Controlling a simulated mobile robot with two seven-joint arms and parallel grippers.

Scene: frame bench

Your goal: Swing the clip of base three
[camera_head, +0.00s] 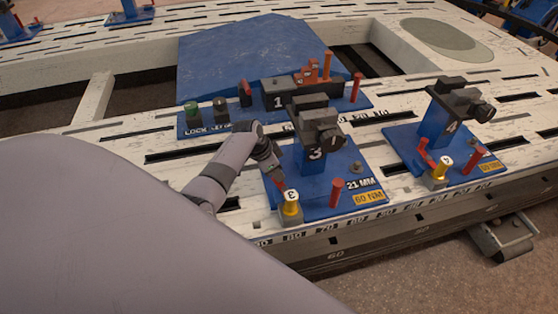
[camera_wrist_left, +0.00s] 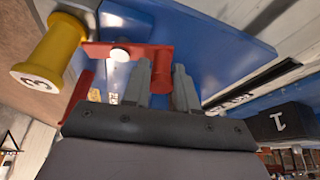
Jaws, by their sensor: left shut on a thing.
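Base three is a blue plate (camera_head: 316,190) with a dark block marked 3 (camera_head: 317,140) on a blue post. A yellow spool (camera_head: 291,208) with a white cap marked 3 stands at its near left corner. In the left wrist view the yellow spool (camera_wrist_left: 52,50) is beside the red clip (camera_wrist_left: 100,50), a flat bar with a pale pivot and a red upright handle (camera_wrist_left: 162,68) at its end. My left gripper (camera_head: 277,170) is low over the plate's left side. In the wrist view its fingers (camera_wrist_left: 160,84) are shut on the handle. The right gripper is out of view.
A red post (camera_head: 336,193) stands on base three's near side. Base four (camera_head: 405,142) is to the right, base one (camera_head: 355,100) behind. My left arm covers the lower left. The white slotted frame (camera_head: 130,130) surrounds them.

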